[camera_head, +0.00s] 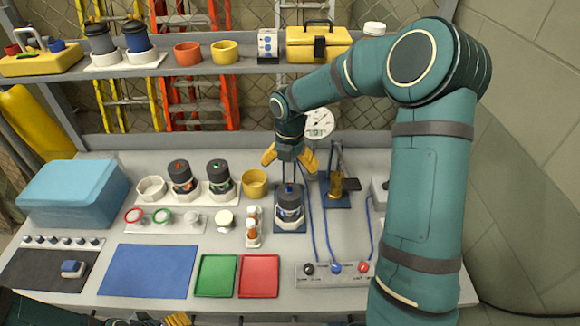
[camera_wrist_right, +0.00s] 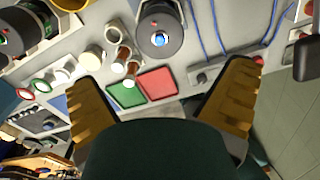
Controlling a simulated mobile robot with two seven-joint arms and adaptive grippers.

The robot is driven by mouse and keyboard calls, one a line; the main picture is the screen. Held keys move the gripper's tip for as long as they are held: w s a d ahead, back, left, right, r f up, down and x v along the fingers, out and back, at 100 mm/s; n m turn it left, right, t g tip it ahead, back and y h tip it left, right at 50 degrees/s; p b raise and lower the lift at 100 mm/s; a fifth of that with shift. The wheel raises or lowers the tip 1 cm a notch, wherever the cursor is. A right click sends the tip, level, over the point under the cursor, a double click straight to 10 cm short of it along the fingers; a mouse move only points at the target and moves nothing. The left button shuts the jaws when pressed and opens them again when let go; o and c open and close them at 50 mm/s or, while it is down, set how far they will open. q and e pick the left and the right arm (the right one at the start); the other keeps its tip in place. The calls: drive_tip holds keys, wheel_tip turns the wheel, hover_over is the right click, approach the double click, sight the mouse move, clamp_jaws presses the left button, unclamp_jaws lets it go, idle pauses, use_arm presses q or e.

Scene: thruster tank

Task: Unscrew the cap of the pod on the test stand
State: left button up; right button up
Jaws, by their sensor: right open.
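The pod (camera_head: 289,205) stands upright on a dark blue test stand (camera_head: 290,226) near the middle of the bench. It has a dark round cap with a small blue mark on top. It also shows at the top of the right wrist view (camera_wrist_right: 160,40). My right gripper (camera_head: 289,162) is open and empty, pointing down above the cap, with its yellow fingers apart and clear of it. The fingers also show in the right wrist view (camera_wrist_right: 160,78). A bit of my left gripper (camera_head: 177,319) shows at the bottom edge; its jaws cannot be made out.
Two similar pods (camera_head: 219,178) stand in a white rack to the left. A yellow cup (camera_head: 254,184) and small bottles (camera_head: 253,228) are close by. A brass fixture (camera_head: 340,185) and blue cables stand right. Green (camera_head: 216,276) and red (camera_head: 259,276) trays lie in front.

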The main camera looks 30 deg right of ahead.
sight(290, 189)
wheel_tip(290, 189, down, 12)
drive_tip(key=m+b, duration=0.1)
drive_tip(key=m, duration=0.9)
drive_tip(key=shift+d, duration=0.1)
drive_tip(key=c, duration=1)
drive_tip(key=o, duration=0.5)
drive_tip(key=c, duration=0.5)
drive_tip(key=shift+o, duration=0.2)
